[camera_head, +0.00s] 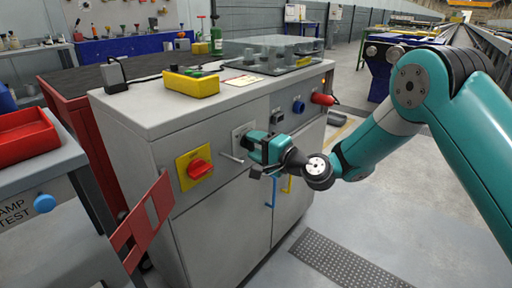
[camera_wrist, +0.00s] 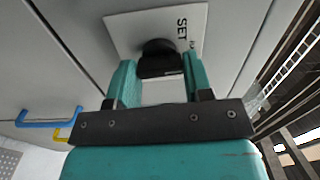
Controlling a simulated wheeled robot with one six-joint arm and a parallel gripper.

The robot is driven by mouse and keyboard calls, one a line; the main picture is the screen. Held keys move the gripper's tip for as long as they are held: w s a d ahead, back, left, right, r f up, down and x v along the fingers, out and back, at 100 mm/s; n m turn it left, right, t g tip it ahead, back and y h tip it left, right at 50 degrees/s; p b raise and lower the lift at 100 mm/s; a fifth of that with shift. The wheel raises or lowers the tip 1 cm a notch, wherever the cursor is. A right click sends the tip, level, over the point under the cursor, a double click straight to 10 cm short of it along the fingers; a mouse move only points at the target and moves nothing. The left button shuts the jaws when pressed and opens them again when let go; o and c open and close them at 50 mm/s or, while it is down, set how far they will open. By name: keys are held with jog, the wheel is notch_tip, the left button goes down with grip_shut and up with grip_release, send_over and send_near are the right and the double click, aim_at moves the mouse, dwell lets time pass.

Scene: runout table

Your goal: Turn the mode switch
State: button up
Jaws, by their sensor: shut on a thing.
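The mode switch is a black knob (camera_wrist: 160,57) on a pale plate (camera_wrist: 122,36) marked "SET", on the front of a grey cabinet (camera_head: 225,205). In the head view the plate (camera_head: 238,131) shows only in part, and the knob is hidden behind my gripper (camera_head: 252,143). In the wrist view the two teal fingers of my gripper (camera_wrist: 159,72) stand on either side of the knob and are shut on it. The knob's pointer direction cannot be told.
Left of my gripper are a red rotary switch (camera_head: 199,169) on a yellow plate and a thin metal rod (camera_head: 231,157). To the right are a blue knob (camera_head: 298,106) and a red grip (camera_head: 322,99). A blue door handle (camera_head: 272,193) sits below.

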jog(key=n+b, duration=0.4)
jog(key=shift+f+b, duration=0.25)
jog(key=shift+b, duration=0.05)
jog(key=n+b, duration=0.3)
jog(key=n, duration=0.1)
jog(key=shift+r, duration=0.15)
jog(key=shift+r+b, duration=0.1)
jog(key=shift+b, duration=0.25)
jog(key=o, duration=0.9)
jog(key=b+v, duration=0.1)
jog(key=v, duration=1.6)
jog(key=shift+s+d+b, duration=0.15)
jog(key=shift+d+b, duration=0.05)
jog(key=shift+b, duration=0.2)
